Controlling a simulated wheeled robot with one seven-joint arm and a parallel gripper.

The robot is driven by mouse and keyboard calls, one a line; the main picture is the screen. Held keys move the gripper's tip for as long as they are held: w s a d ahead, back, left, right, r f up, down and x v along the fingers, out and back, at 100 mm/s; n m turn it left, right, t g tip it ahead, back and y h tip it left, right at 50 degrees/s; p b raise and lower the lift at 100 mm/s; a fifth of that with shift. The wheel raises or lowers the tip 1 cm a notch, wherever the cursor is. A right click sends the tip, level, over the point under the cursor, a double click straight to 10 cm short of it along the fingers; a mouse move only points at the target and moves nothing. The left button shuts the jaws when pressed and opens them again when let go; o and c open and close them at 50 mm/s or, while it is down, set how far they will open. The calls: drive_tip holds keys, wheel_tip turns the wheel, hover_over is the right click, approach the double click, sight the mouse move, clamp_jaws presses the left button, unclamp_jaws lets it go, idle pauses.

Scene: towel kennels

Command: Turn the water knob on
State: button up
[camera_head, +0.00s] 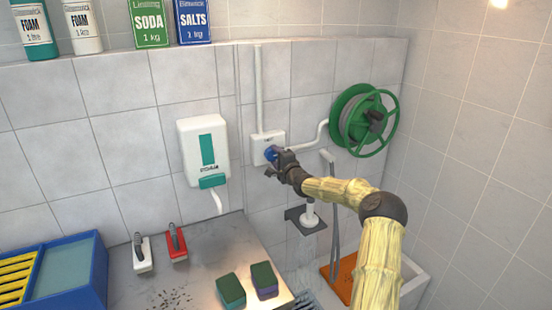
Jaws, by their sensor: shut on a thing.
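The blue water knob (270,153) is on a white wall box (264,143) below a vertical white pipe. My gripper (277,159) is at the knob, shut on it, and hides part of it. My yellow arm reaches up from the lower right. I cannot tell the knob's turn angle. Faint pale streaks show below a small white spout (311,214) on the wall; they look like water, but are too faint to be sure.
A green hose reel (364,120) is right of the box. A white soap dispenser (204,150) hangs left of it. Below are a grey counter (195,272) with brushes and sponges, a blue tray (88,282), and a white basin (413,282) with an orange item (340,277).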

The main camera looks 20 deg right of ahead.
drive_tip(key=o, duration=1)
drive_tip(key=shift+c, duration=0.2)
drive_tip(key=shift+s+d, duration=0.1)
drive_tip(key=shift+s, duration=0.05)
drive_tip(key=s+b, duration=0.4)
drive_tip(key=s, duration=1.3)
drive_tip(key=shift+d, duration=0.3)
